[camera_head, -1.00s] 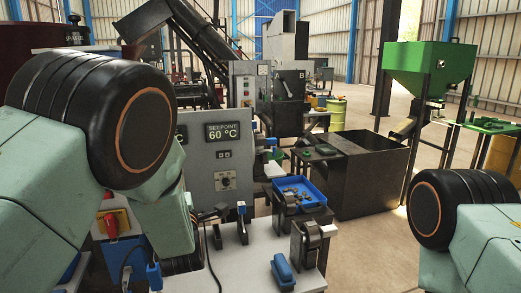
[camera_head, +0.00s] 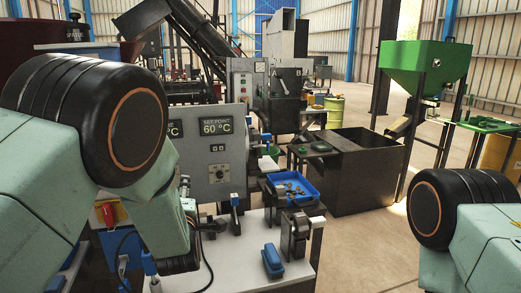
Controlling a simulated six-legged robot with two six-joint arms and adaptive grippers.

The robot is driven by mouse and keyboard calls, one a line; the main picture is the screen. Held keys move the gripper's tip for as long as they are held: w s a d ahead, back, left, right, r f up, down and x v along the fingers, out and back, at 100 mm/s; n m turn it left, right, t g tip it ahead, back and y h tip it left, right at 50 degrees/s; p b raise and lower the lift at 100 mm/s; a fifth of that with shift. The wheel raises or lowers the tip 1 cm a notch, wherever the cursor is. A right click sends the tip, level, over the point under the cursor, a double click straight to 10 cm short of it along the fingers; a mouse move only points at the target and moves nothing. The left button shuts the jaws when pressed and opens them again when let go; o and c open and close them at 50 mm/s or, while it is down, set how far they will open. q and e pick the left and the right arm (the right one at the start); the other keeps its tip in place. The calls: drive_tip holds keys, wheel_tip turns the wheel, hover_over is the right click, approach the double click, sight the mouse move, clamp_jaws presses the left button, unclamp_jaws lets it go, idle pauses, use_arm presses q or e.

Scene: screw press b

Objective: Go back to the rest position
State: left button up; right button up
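My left arm (camera_head: 160,200) comes in from the left. Its upper joint is large and black, and a pale green link runs down to a dark joint low in the picture. I cannot make out the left gripper's fingers; they are hidden or out of the picture. My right arm (camera_head: 470,225) shows only as a black joint and a pale green link at the lower right edge. Its gripper is outside the picture. No object is seen held.
A grey control panel (camera_head: 214,170) reading 60 °C stands behind my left arm. A white-topped bench (camera_head: 240,240) carries a blue block (camera_head: 273,261) and dark fixtures. A blue tray (camera_head: 310,195) holds small pieces. A green hopper (camera_head: 425,65) stands at the right; open floor lies before it.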

use_arm(q)
drive_tip(key=s+a+f+m+g+h+b, duration=0.15)
drive_tip(key=s+f+m+g, duration=0.25)
drive_tip(key=s+f+m, duration=0.6)
drive_tip(key=s+a+f+m+g+h+b, duration=0.1)
drive_tip(key=s+f+m+g+b, duration=0.2)
drive_tip(key=s+f, duration=0.8)
drive_tip(key=s+f+m+g+h+b, duration=0.1)
drive_tip(key=s+f+g, duration=0.4)
drive_tip(key=s+f, duration=0.5)
drive_tip(key=s+f+m+g+b, duration=0.3)
drive_tip(key=s+f, duration=0.6)
drive_tip(key=s, duration=0.8)
drive_tip(key=shift+s+a+f+g+h+b, duration=0.25)
drive_tip(key=shift+s+f+g+h+b, duration=0.15)
drive_tip(key=shift+g+b, duration=0.5)
